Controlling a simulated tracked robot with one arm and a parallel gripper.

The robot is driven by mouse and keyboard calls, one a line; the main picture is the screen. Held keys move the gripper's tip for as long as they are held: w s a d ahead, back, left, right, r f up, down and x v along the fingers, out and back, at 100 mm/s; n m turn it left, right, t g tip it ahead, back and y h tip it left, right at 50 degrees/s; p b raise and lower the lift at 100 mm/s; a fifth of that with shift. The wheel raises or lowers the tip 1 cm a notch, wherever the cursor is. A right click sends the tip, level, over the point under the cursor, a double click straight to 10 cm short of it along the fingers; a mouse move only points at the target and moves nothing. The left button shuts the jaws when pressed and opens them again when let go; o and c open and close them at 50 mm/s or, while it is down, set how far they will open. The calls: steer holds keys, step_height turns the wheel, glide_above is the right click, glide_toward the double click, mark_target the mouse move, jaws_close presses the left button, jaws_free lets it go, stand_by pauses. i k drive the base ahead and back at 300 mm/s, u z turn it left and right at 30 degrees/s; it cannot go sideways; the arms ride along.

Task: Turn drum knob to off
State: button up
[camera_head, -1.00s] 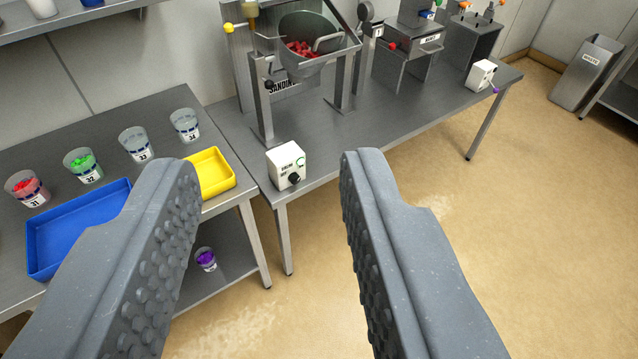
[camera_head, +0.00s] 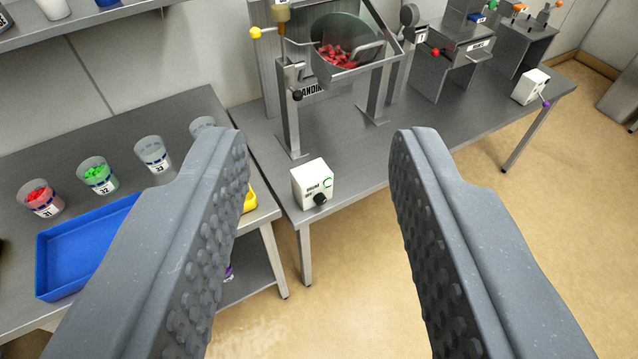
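The drum knob (camera_head: 320,199) is a small black knob on the front of a white control box (camera_head: 310,181). The box stands at the front left corner of the long grey table, and its label is too small to read fully. Which setting the knob points to cannot be told. My gripper (camera_head: 320,150) is open and empty, its two grey studded fingers wide apart. The box shows between the fingers, farther off, and neither finger touches it. The drum (camera_head: 338,58) with red pieces in it hangs in its stand behind the box.
A blue tray (camera_head: 60,284) and several numbered cups, one of them with green pieces (camera_head: 97,174), stand on the left table. A yellow tray (camera_head: 250,199) is mostly hidden by the left finger. Another white box (camera_head: 530,88) with a purple lever stands at the right end. Floor is clear in front.

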mark_target(320, 198)
steer(key=i, duration=0.55)
steer(key=z, duration=0.5)
steer(key=k, duration=1.3)
steer(key=z, duration=0.75)
steer(key=i, duration=0.8)
steer(key=u, duration=0.4)
steer(key=i, duration=1)
steer(key=u, duration=0.7)
